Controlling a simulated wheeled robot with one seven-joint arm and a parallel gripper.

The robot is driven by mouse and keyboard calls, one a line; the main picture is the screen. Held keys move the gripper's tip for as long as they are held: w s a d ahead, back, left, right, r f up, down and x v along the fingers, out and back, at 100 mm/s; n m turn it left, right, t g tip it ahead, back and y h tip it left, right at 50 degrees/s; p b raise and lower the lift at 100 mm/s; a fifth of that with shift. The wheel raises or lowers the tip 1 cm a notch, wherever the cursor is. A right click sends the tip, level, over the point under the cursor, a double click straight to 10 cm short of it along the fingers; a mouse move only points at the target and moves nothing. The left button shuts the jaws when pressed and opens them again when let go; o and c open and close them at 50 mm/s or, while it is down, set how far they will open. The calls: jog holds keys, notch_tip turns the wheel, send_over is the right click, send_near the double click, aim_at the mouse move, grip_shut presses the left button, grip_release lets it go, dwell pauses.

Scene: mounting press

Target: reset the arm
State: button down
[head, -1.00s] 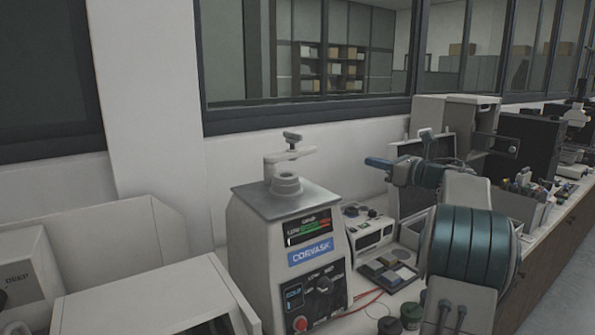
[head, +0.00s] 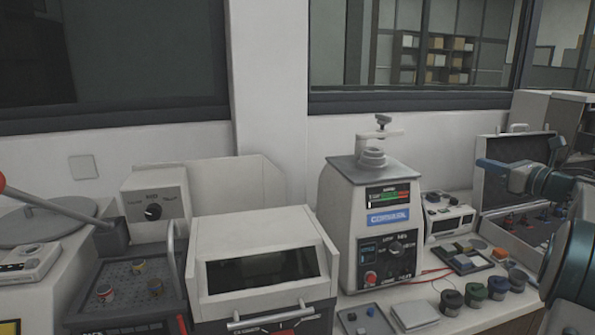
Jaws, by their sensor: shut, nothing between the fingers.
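My gripper (head: 484,164) is at the right of the head view, at the end of my teal and white arm. It points left, is shut and holds nothing that I can see. It appears in front of the open case and to the right of the mounting press (head: 340,215), apart from it. The press is a white upright machine with a grey top plate, a blue label, a dial and a red button. A clamp arm with a knob (head: 383,121) stands above its top.
Left of the press is a white machine with a dark window (head: 212,235); farther left is a dark tray unit (head: 135,282). Several small round pots (head: 475,293) and a flat grey tray (head: 362,318) lie in front. An open case (head: 498,190) stands behind my arm.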

jog(key=w+a+r+m+t+h, duration=0.2)
jog(key=a+r+m+t+h, duration=0.25)
jog(key=m, duration=0.75)
jog(key=s+a+f+m+g+h, duration=0.3)
jog(key=s+a+m+h, duration=0.15)
jog(key=m+h, duration=0.4)
jog(key=s+a+f+m+g+y, duration=0.1)
jog(key=s+a+f+m+g, duration=0.4)
jog(key=s, duration=0.5)
jog(key=s+a+f+m+g+y, duration=0.2)
jog(key=s+a+f+m+g, duration=0.2)
jog(key=s+a+f+m, duration=0.5)
jog(key=s+a+f+m+g+y, duration=0.1)
jog(key=s+a+f+m+g, duration=0.4)
jog(key=s+f, duration=0.6)
jog(key=s+a+m, duration=0.2)
jog(key=shift+s+a+f+g+y, duration=0.25)
jog(key=shift+a+g+y, duration=0.1)
jog(key=shift+a+y, duration=0.05)
jog(key=shift+a, duration=0.1)
